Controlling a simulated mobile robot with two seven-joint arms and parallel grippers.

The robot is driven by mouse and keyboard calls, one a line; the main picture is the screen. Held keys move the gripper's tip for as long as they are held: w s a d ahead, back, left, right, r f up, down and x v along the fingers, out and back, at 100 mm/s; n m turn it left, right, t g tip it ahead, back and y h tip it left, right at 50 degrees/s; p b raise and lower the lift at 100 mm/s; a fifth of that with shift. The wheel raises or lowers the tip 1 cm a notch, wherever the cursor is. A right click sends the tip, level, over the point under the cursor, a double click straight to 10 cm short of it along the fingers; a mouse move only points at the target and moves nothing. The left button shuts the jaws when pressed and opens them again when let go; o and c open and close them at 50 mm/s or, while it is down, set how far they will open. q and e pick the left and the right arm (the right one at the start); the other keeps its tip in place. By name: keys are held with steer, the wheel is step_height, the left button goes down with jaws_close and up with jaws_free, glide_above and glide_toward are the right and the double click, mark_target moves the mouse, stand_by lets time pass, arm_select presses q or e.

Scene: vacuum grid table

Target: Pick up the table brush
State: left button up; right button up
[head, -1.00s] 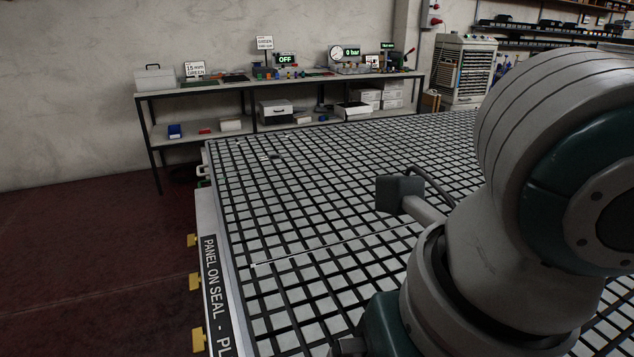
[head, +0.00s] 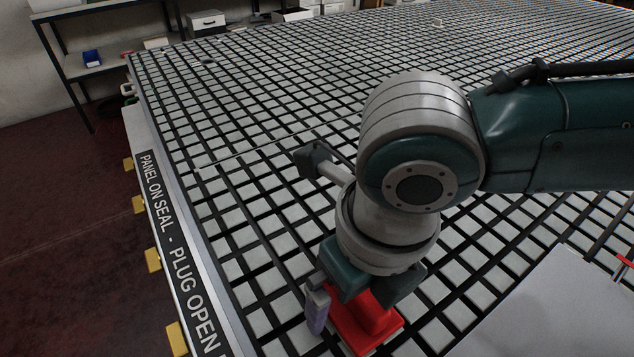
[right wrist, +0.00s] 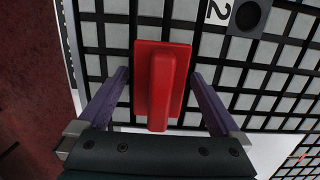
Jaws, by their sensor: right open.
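The table brush (head: 366,325) is a red block with a raised red handle, lying on the gridded table near its front left edge. In the right wrist view the brush (right wrist: 161,85) is centred, its handle running lengthwise toward my palm. My right gripper (right wrist: 160,76) is open, with one purple finger on each side of the brush and a gap visible on both sides. In the head view my right gripper (head: 350,300) is just above the brush and hides part of it; only one finger shows clearly. My left gripper is out of view.
A pale flat panel (head: 550,310) lies on the table to the right of the brush. A small red item (head: 627,262) is at the right edge. The grid table (head: 250,125) is clear toward the back left. A shelf bench (head: 105,60) stands behind.

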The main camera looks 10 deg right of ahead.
steer(key=shift+f, duration=0.15)
steer(key=c, duration=1.4)
step_height(320, 180, up, 20)
steer(key=p, duration=0.3)
